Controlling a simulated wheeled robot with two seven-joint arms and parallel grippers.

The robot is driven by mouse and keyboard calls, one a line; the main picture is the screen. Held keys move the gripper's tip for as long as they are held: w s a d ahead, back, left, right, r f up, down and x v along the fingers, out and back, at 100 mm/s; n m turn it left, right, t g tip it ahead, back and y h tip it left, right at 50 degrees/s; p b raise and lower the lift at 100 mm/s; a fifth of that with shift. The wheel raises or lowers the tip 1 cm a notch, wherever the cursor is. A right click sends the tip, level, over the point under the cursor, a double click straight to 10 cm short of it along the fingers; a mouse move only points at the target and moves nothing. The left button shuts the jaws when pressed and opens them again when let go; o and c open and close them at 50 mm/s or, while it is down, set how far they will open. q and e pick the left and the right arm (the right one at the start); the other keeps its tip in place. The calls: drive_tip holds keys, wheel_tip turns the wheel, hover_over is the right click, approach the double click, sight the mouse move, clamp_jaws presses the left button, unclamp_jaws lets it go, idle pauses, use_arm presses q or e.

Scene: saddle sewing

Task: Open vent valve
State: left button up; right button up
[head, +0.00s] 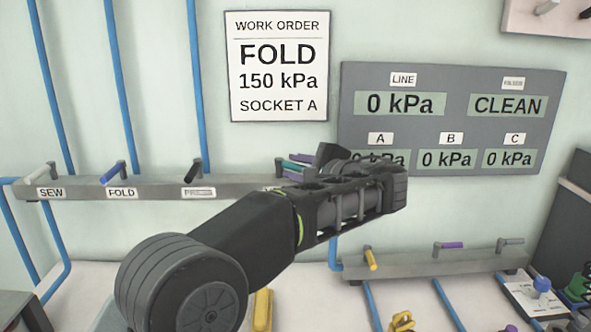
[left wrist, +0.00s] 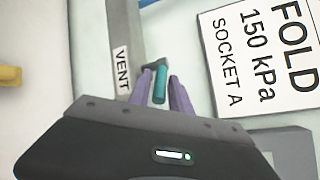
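The vent valve's teal handle (left wrist: 160,84) stands beside the VENT label (left wrist: 122,70) in the left wrist view. My left gripper (left wrist: 160,88) has its two purple fingers on either side of this handle, with what look like narrow gaps; firm contact cannot be made out. In the head view, the teal handle (head: 291,166) shows just beyond my left gripper (head: 300,160), at the right end of the upper grey rail. My left wrist and arm hide most of the valve and its label there. My right gripper is not in view.
The upper rail (head: 80,191) also carries SEW, FOLD and PRESS valves with white, blue and black handles. A lower rail (head: 440,262) has yellow, purple and grey handles. A gauge panel (head: 350,130) reads LINE 0 kPa and CLEAN. A work order sign (head: 277,66) hangs above.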

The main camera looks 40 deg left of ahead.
use_arm(q)
drive_tip(key=shift+a, duration=0.1)
clamp_jaws()
idle(1.5)
